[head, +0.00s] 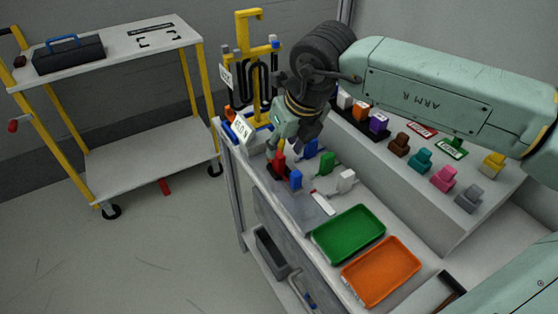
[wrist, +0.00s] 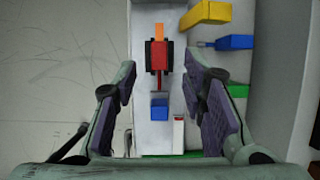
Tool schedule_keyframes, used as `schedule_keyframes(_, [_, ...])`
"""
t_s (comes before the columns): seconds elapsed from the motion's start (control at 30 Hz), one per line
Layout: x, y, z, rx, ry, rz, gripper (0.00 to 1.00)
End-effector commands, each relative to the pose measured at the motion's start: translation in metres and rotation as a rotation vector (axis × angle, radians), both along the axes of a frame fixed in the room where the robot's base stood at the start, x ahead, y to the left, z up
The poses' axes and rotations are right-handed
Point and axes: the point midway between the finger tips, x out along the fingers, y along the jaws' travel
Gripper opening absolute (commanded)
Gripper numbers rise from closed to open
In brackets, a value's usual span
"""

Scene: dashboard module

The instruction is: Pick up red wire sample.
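The red wire sample (head: 278,163) is a small red block standing at the far end of the grey bench. In the wrist view the red piece (wrist: 159,55) lies between and slightly beyond my fingertips, with black parts at its sides and an orange strip above it. My gripper (head: 285,145) is just above it in the head view, partly hiding it. In the wrist view my gripper (wrist: 158,82) is open, its two purple-padded fingers wide apart, and I see no contact. A blue block (wrist: 160,107) sits close below the red piece in that view.
Green (head: 328,160) and white (head: 346,180) blocks stand nearby on the bench. A green tray (head: 349,234) and an orange tray (head: 382,272) lie nearer. A yellow stand (head: 255,60) rises behind my gripper. A raised shelf on the right holds several coloured blocks.

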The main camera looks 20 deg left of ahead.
Motion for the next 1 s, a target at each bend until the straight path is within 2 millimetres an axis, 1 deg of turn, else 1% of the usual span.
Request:
schedule_keyframes(0.13, [0.003, 0.006, -0.010, 0.000, 0.002, 0.003, 0.38])
schedule_keyframes(0.3, [0.010, 0.015, -0.035, 0.002, 0.003, 0.002, 0.38])
schedule_keyframes(0.4, [0.012, 0.018, -0.044, 0.001, 0.002, 0.002, 0.38])
schedule_keyframes(0.5, [0.013, 0.019, -0.048, 0.003, 0.000, 0.001, 0.38])
schedule_keyframes(0.67, [0.013, 0.019, -0.049, 0.003, 0.000, 0.001, 0.38])
schedule_keyframes(1.0, [0.013, 0.019, -0.048, 0.001, 0.000, 0.000, 0.16])
